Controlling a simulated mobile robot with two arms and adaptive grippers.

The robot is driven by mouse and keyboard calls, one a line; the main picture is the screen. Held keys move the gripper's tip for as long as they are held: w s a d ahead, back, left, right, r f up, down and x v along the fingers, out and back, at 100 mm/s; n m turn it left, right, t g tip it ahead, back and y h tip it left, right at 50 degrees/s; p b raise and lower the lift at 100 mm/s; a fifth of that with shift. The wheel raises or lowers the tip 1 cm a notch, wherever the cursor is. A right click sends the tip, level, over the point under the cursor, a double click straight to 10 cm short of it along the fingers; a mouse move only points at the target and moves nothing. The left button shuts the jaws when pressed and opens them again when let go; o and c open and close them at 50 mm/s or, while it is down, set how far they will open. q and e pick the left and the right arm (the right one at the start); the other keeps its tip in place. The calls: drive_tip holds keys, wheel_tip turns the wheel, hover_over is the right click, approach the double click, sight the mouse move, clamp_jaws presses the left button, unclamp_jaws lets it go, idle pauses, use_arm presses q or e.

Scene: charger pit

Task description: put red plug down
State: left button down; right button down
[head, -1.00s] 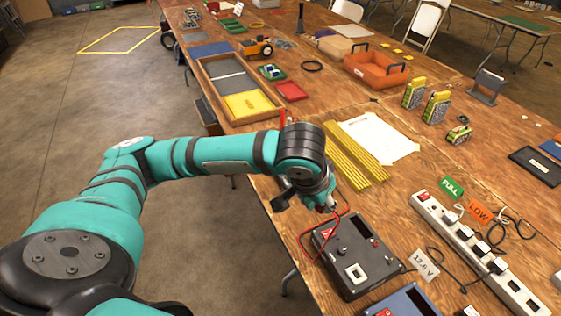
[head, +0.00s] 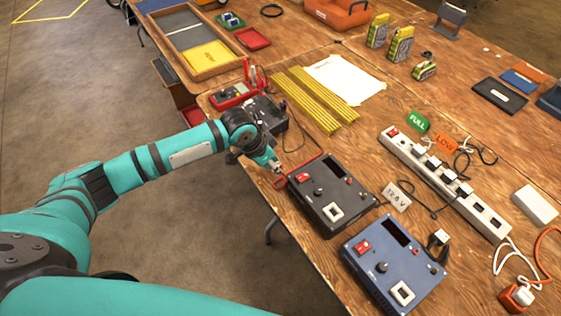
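My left gripper (head: 277,169) points down at the table's near edge, left of the black charger box (head: 331,190). Its fingers are small and look close together; whether they are shut is unclear. A thin red lead (head: 303,163) runs from the black charger to the fingertips and makes a small loop beside them. The red plug at the lead's end cannot be made out; it is at or hidden by the fingers. My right gripper is out of view.
A blue charger (head: 394,262) stands right of the black one. A dark box (head: 262,118) and a red meter (head: 233,95) lie behind my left wrist. Yellow strips (head: 316,98), white paper (head: 345,79) and a white power strip (head: 443,184) lie beyond.

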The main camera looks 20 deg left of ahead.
use_arm(q)
drive_tip(key=w, duration=0.2)
drive_tip(key=w+d, duration=0.1)
drive_tip(key=shift+w+f, duration=0.15)
drive_tip(key=shift+w, duration=0.25)
drive_tip(key=shift+f+p, duration=0.35)
drive_tip(key=shift+f, duration=1.45)
drive_tip(key=shift+f, duration=0.1)
drive_tip(key=c, duration=1.1)
unclamp_jaws()
drive_tip(key=shift+c, duration=0.2)
drive_tip(key=v, duration=1.2)
drive_tip(key=shift+w, duration=0.1)
